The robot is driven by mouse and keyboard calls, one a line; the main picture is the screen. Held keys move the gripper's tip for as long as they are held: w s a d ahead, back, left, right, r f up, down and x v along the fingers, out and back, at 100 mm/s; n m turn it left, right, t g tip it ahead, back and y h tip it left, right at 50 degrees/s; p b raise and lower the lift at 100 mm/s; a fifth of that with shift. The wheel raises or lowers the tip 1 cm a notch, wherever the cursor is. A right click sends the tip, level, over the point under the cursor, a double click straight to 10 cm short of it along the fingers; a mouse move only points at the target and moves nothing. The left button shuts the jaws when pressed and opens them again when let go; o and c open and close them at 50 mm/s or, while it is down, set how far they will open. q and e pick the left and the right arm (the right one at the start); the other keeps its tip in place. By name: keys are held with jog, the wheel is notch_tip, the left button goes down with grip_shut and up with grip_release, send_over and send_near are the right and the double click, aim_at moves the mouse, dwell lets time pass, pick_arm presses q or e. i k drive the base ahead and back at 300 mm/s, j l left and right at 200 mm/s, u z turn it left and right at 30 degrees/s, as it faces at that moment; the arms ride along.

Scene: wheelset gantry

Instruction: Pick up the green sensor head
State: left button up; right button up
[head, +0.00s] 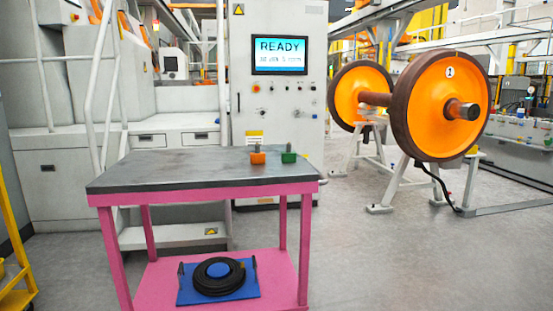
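The green sensor head (289,157) stands on the grey top of a pink table (160,171), near its right end. It is a small block with a thin dark upright part on top. An orange block of similar shape (258,158) stands just to its left, with a small gap between them. Neither of my grippers shows in the head view.
A coiled black cable (219,290) lies on a blue plate on the table's pink lower shelf. A grey control cabinet (277,105) with a READY screen (279,54) stands behind the table. An orange wheelset (440,105) rests on stands at right. Grey floor (400,260) is clear at right.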

aim_at(289, 157)
jog(key=i+l+z, duration=0.15)
jog(key=i, duration=0.6)
jog(key=i+l+z, duration=0.15)
jog(key=i, duration=0.6)
